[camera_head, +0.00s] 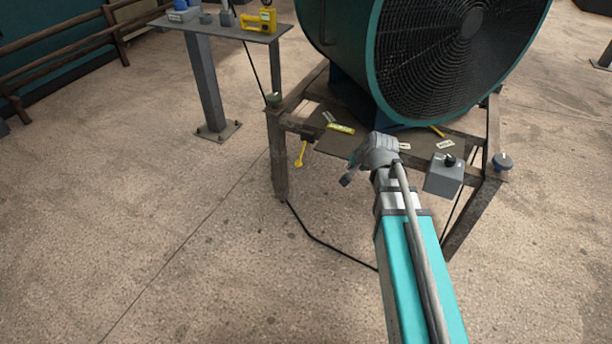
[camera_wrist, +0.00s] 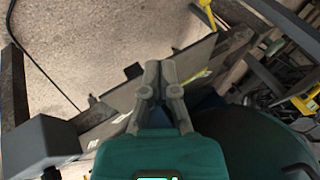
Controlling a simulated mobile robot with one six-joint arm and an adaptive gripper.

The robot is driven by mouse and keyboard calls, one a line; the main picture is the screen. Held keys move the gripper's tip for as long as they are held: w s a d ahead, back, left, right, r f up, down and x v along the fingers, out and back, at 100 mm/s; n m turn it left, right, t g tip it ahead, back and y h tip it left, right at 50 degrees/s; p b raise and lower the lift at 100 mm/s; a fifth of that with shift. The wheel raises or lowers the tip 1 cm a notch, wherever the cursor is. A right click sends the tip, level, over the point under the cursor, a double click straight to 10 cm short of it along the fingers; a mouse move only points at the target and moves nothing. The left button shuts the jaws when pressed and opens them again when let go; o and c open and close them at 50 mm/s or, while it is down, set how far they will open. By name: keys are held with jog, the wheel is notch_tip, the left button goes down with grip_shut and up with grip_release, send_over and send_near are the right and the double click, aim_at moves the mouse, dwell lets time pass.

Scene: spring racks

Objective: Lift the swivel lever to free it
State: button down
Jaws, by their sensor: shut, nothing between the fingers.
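A yellow lever (camera_head: 301,154) hangs down from the front edge of the rack, left of my arm; I take it to be the swivel lever. A yellow piece, probably the same lever, shows at the top edge of the wrist view (camera_wrist: 207,12). My gripper (camera_head: 347,180) is in front of the rack, to the right of the lever and apart from it. In the wrist view the fingers (camera_wrist: 160,66) are together with nothing between them. The lever's pivot is too small to make out.
The rack's dark plate (camera_head: 340,143) carries a yellow-green level and labels under a large teal fan (camera_head: 450,50). A grey box with a black knob (camera_head: 444,177) is right of my wrist. A side table (camera_head: 225,28) stands back left. A black cable crosses the floor.

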aim_at(301, 155)
jog(key=w+a+f+m+t+y+b, duration=0.1)
jog(key=w+a+f+m+t+b, duration=0.2)
jog(key=w+f+b, duration=0.5)
jog(key=w+a+f+m+t+y+b, duration=0.1)
jog(key=w+a+f+m+t+b, duration=0.3)
jog(key=b, duration=1.7)
jog(key=w+a+f+m, duration=0.2)
jog(key=w+f, duration=0.3)
jog(key=f, duration=0.4)
jog(key=shift+m, duration=0.9)
jog(key=shift+a+f+b, duration=0.1)
jog(key=shift+b, duration=0.2)
jog(key=b+x, duration=0.3)
jog(key=x, duration=0.7)
jog(key=shift+s+a+r+p, duration=0.45)
jog(key=shift+s+a, duration=0.15)
jog(key=shift+a, duration=0.15)
jog(key=shift+s+a+r+p, duration=0.35)
jog(key=shift+s+a+r, duration=0.15)
jog(key=shift+s+a, duration=0.2)
